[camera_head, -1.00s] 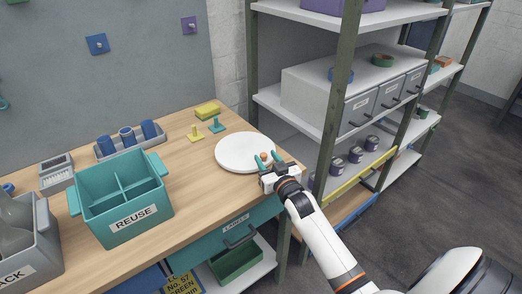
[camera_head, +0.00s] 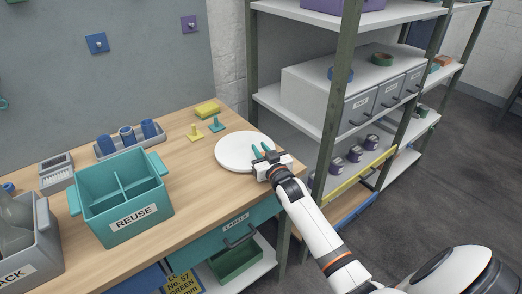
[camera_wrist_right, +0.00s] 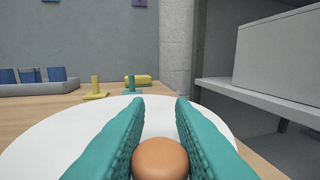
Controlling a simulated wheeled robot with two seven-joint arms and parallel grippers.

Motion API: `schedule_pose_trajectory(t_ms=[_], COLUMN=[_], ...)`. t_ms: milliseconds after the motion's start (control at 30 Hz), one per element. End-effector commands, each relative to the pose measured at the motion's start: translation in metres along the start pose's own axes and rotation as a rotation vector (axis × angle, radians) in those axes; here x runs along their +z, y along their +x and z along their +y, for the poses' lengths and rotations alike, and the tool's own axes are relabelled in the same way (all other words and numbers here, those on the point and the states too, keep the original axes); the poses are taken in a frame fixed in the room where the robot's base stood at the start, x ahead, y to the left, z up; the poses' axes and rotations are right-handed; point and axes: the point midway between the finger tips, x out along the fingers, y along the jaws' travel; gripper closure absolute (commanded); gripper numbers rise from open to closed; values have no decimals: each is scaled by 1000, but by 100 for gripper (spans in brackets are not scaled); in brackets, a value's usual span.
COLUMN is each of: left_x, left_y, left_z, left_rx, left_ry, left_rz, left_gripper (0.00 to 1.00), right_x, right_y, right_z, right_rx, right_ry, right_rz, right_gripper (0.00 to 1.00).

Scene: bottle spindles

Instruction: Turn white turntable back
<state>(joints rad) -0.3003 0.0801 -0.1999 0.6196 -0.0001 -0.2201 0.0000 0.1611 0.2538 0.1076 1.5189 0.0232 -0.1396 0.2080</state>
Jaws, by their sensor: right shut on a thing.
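The white turntable (camera_head: 236,153) is a flat round disc on the wooden workbench, near its right end. My right gripper (camera_head: 263,152) reaches over the turntable's right edge. In the right wrist view the teal fingers of my right gripper (camera_wrist_right: 160,135) are shut on a round brown knob (camera_wrist_right: 160,158), one finger on each side. The white turntable (camera_wrist_right: 50,140) spreads out beneath and beyond the fingers there. In the head view the knob is hidden by the gripper. My left gripper is not in view.
A yellow spindle (camera_head: 195,134) and a teal spindle (camera_head: 216,125) stand behind the turntable, with a yellow block (camera_head: 207,110) near them. A teal REUSE crate (camera_head: 128,215) and a grey tray of blue cups (camera_head: 105,152) are at left. A metal shelf post (camera_head: 329,130) rises close on the right.

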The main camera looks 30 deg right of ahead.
Motion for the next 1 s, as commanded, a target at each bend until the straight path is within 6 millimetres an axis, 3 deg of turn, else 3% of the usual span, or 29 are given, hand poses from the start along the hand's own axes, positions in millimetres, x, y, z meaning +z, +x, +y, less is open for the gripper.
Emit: schedule_pose_trajectory(t_ms=[600, 967, 1000], left_x=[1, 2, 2], left_y=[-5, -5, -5], left_z=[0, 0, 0], left_rx=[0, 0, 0], left_ry=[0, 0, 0], left_rz=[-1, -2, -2], left_gripper=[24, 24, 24], right_x=[1, 0, 0], right_y=[-2, -2, -2], right_z=[5, 5, 5], right_rx=[-158, -167, -167], right_ry=[5, 0, 0], right_rz=[-2, 0, 0], right_gripper=[100, 100, 74])
